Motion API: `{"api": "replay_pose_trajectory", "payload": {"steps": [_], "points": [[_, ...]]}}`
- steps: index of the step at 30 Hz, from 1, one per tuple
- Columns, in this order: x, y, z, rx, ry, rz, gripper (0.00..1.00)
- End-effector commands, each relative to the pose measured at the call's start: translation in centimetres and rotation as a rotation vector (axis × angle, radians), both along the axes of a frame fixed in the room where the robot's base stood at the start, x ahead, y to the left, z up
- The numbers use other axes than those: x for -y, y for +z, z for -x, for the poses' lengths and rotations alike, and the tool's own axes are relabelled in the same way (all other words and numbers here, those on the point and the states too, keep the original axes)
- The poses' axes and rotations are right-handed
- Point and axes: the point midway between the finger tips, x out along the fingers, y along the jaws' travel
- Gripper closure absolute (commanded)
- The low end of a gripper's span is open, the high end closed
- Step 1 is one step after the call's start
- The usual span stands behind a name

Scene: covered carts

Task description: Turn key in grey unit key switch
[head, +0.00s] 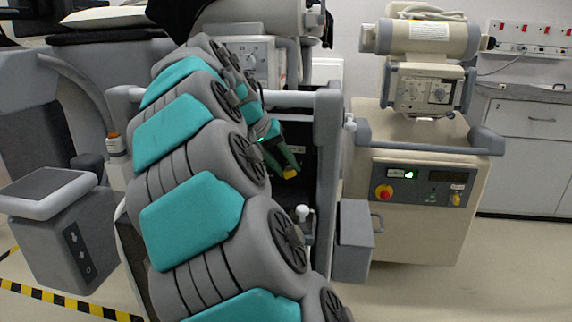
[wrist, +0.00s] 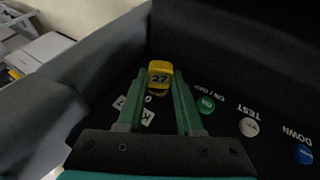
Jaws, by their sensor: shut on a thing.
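The grey unit (head: 328,150) stands in the middle of the head view, partly hidden behind my arm. Its dark panel shows in the wrist view, with a yellow key head marked 27 (wrist: 160,77) between my fingertips. My gripper (wrist: 168,85) has green fingers and is shut on the yellow key. In the head view my gripper (head: 291,172) reaches into the dark recess of the grey unit, with the yellow key at its tip. The key switch under the key is hidden, so I cannot tell its turn position.
On the same panel are a green ON/OFF button (wrist: 206,104), a white TEST button (wrist: 249,127) and a blue DOWN button (wrist: 302,153). A beige unit (head: 420,200) with a red knob and its own yellow key (head: 457,194) stands to the right.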

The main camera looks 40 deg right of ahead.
Motion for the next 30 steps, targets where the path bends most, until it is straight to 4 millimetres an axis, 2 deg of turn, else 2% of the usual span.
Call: {"api": "replay_pose_trajectory", "payload": {"steps": [6, 14, 23, 30], "points": [[-0.24, -0.18, -0.25, -0.127, 0.001, 0.104, 1.0], [-0.21, -0.25, -0.23, -0.133, 0.0, 0.11, 1.0], [-0.37, -0.58, -0.51, -0.293, 0.001, 0.248, 1.0], [-0.37, -0.53, -0.47, -0.301, 0.0, 0.255, 1.0]]}}
